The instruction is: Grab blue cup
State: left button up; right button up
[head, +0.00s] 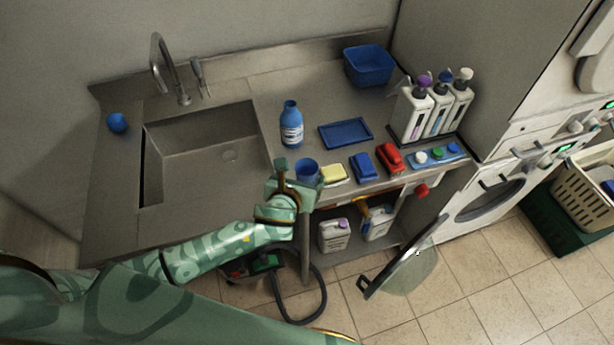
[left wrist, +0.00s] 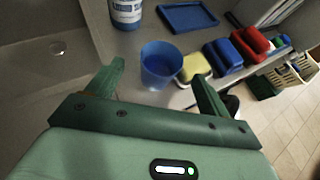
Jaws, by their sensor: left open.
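The blue cup (head: 307,170) stands upright on the steel counter, near its front edge and right of the sink. In the left wrist view the blue cup (left wrist: 161,63) shows its open top and sits ahead of the fingers, roughly between their tips. My left gripper (head: 292,172) is beside the cup on its left in the head view. In the left wrist view my left gripper (left wrist: 160,78) is open and empty, with its two green fingers spread. Whether a finger touches the cup is not clear. My right gripper is not in view.
A yellow sponge (head: 334,174) lies close right of the cup, then a blue brush (head: 363,166) and a red one (head: 389,158). A blue bottle (head: 291,124) and blue tray (head: 346,133) stand behind. The sink (head: 205,150) is left.

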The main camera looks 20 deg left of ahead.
aim_at(309, 165)
pick_arm(q)
jog(key=b+x, duration=0.1)
jog(key=x, duration=0.4)
jog(key=shift+w+f+b, duration=0.1)
jog(key=shift+w+b, duration=0.25)
jog(key=shift+b, duration=0.05)
jog(key=shift+s, duration=0.1)
jog(key=c, duration=1.1)
